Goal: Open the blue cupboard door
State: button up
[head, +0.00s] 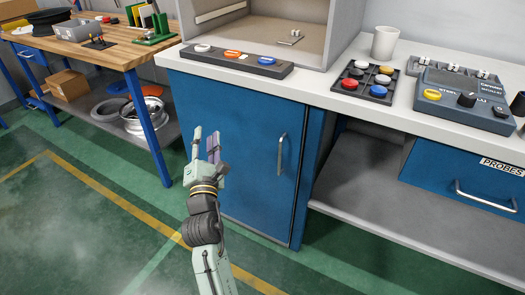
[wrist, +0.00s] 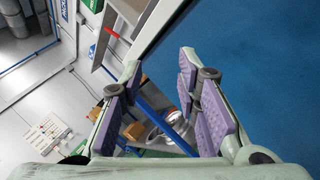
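The blue cupboard door (head: 235,150) is shut under the white counter in the head view. Its silver vertical handle (head: 282,154) is near the door's right edge. My gripper (head: 205,140) is in front of the door's left part, to the left of the handle and apart from it. In the wrist view my gripper (wrist: 160,85) has its purple-padded fingers wide apart, with nothing between them. A plain blue surface (wrist: 250,60), apparently the door, fills the right of that view. The handle does not show in the wrist view.
A wooden workbench (head: 95,45) with blue legs stands at the left, with wheel rims (head: 145,115) on its lower shelf. The counter (head: 300,92) overhangs the door. A drawer (head: 470,180) is at the right. The green floor in front is clear.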

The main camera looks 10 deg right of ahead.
aim_at(279, 156)
jog(key=s+d+f+n+g+h, duration=0.2)
jog(key=d+f+g+h, duration=0.15)
jog(key=d+f, duration=0.45)
jog(key=s+d+f+n+g+h, duration=0.1)
jog(key=d+f+n+g+h, duration=0.1)
jog(key=d+f+h, duration=0.5)
jog(key=w+d+y, duration=0.1)
jog(key=w+d, duration=0.1)
jog(key=w, duration=0.1)
jog(key=w+d+y+p, duration=0.1)
jog(key=w+d, duration=0.1)
jog(key=w, duration=0.1)
jog(key=w+d+r+y, duration=0.1)
jog(key=w+d, duration=0.1)
jog(key=w, duration=0.1)
jog(key=shift+w+d+n+y, duration=0.15)
jog(key=shift+d+n+y, duration=0.15)
jog(key=shift+d+y, duration=0.1)
jog(key=shift+c, duration=0.5)
grip_shut()
